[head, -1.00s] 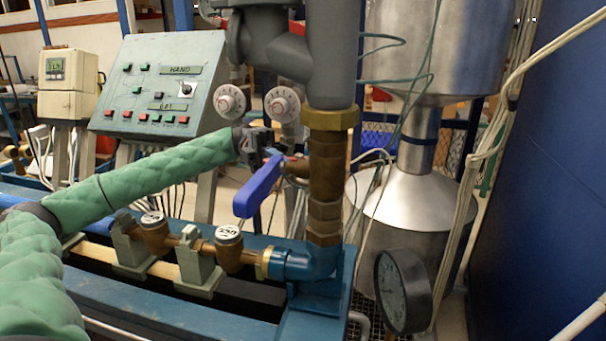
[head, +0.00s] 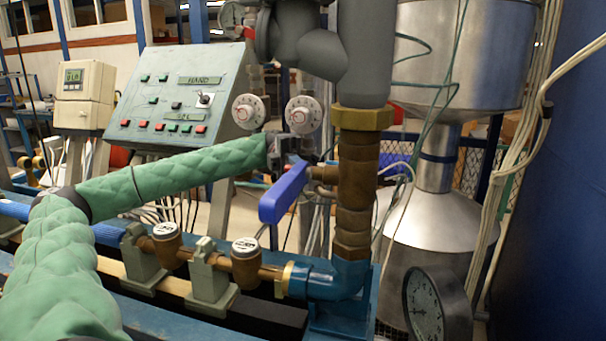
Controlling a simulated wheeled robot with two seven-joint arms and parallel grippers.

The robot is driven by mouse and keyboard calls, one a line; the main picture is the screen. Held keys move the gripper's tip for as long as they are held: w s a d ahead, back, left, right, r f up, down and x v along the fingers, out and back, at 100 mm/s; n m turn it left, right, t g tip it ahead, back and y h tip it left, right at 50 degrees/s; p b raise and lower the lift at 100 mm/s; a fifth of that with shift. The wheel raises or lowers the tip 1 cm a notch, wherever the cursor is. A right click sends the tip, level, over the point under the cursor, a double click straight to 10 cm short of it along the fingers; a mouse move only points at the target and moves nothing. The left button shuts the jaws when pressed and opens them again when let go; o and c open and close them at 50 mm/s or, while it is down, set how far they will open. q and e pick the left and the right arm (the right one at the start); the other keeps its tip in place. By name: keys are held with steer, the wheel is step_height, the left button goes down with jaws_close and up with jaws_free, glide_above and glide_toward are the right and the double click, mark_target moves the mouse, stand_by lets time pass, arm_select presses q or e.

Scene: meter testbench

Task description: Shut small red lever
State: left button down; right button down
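A large blue lever (head: 284,192) slants beside the vertical brass pipe (head: 354,190). My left arm, in a green padded sleeve, comes in from the left. Its gripper (head: 281,152) is just behind and above the blue lever's upper end, below the white dials. The fingers are small, dark and partly hidden, so I cannot tell their opening or whether they touch anything. My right gripper is out of view.
A control panel (head: 150,105) with small red and green buttons stands behind my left arm. Two white dials (head: 303,114) sit left of the grey pipe. Brass meters (head: 245,262) line the lower pipe. A round gauge (head: 425,305) and a steel tank (head: 440,235) are at right.

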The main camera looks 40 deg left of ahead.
arm_select(q)
steer(key=c, duration=1.5)
jaws_free()
